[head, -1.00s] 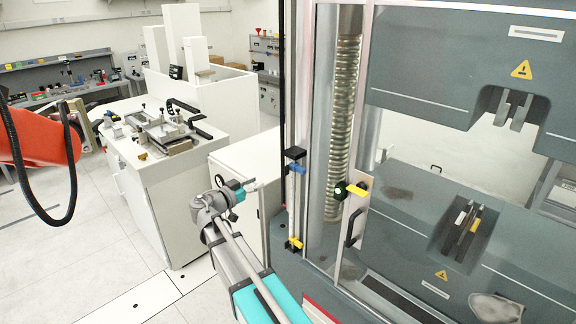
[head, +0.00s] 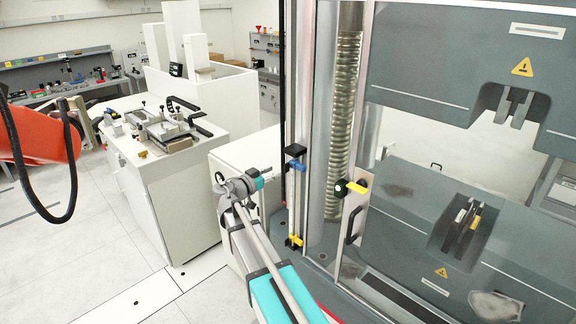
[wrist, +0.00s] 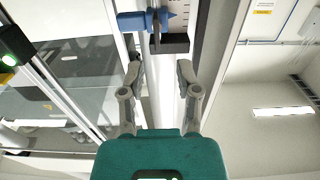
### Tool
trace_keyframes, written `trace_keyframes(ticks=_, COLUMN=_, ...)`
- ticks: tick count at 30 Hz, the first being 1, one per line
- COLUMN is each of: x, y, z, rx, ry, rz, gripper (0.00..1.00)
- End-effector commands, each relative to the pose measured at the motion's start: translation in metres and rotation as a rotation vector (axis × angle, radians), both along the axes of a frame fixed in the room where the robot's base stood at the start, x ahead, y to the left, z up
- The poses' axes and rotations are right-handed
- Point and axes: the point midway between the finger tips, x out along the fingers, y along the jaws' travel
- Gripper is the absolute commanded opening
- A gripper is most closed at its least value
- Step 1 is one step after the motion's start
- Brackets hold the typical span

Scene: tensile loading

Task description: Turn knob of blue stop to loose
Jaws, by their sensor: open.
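The blue stop shows in the head view as a blue knob (head: 296,165) just under a black block (head: 295,150) on a thin upright rail. In the wrist view, the blue knob (wrist: 146,19) with its pointed end is at the top centre. The black block (wrist: 171,43) is beside it, in front of a scale strip. My gripper (wrist: 159,75) is open and empty. Its two fingers point at the stop and are apart from it. In the head view my gripper (head: 267,174) is left of the rail, slightly below the blue knob's height; its fingertips are hard to make out.
A yellow stop (head: 294,242) sits lower on the same rail. To the right are a black-and-yellow knob (head: 351,188), a door handle (head: 353,225) and the large grey testing machine (head: 430,75). A white cabinet (head: 180,190) with fixtures stands at the left.

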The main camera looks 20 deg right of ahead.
Motion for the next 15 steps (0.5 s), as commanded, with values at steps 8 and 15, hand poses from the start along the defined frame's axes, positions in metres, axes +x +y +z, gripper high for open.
trace_keyframes(ticks=8, x=0.014, y=-0.039, z=0.0, rx=0.0, ry=0.0, rz=-0.002, gripper=0.43)
trace_keyframes(ticks=15, x=0.021, y=-0.058, z=0.0, rx=0.0, ry=0.0, rz=-0.001, gripper=0.43)
